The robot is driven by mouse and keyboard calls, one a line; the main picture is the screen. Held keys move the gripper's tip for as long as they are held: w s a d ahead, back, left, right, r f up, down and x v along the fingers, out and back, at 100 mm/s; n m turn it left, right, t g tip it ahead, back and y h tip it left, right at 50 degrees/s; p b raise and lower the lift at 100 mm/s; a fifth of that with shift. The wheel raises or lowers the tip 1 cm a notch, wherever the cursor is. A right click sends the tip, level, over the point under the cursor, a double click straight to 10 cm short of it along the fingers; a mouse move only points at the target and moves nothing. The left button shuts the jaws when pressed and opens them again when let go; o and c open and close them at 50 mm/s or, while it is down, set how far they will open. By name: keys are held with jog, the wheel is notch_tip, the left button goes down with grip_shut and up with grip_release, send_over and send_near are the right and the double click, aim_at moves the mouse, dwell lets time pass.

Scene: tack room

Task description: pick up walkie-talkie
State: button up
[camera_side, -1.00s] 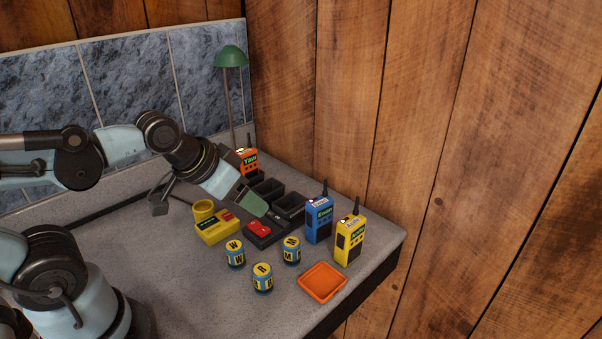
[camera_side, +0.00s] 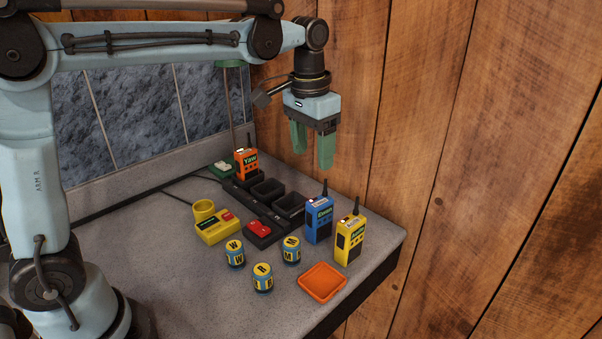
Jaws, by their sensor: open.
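Three walkie-talkies show in the side view. A blue walkie-talkie (camera_side: 319,221) stands upright near the right side of the counter. A yellow walkie-talkie (camera_side: 350,241) stands upright just right of it. An orange walkie-talkie (camera_side: 246,164) stands farther back at the rear end of the dark charger strip. My gripper (camera_side: 313,160) points down with its green fingers apart and empty. In the picture it is above the blue walkie-talkie and touches nothing.
The dark charger strip (camera_side: 262,203) has empty black cups and a red switch (camera_side: 260,228). A yellow box (camera_side: 217,229) with a round cup sits left of it. Several small labelled cans (camera_side: 263,278) and an orange tray (camera_side: 322,282) are in front. The wooden wall (camera_side: 450,150) rises behind.

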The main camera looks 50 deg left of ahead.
aim_at(320, 200)
jog(key=shift+g, duration=0.4)
jog(key=f, duration=0.4)
jog(key=w+f, duration=0.1)
jog(key=f, duration=0.3)
jog(key=d+f, duration=0.1)
jog(key=f, duration=0.3)
jog(key=shift+w+f, duration=0.3)
jog(key=shift+c, duration=0.2)
grip_shut()
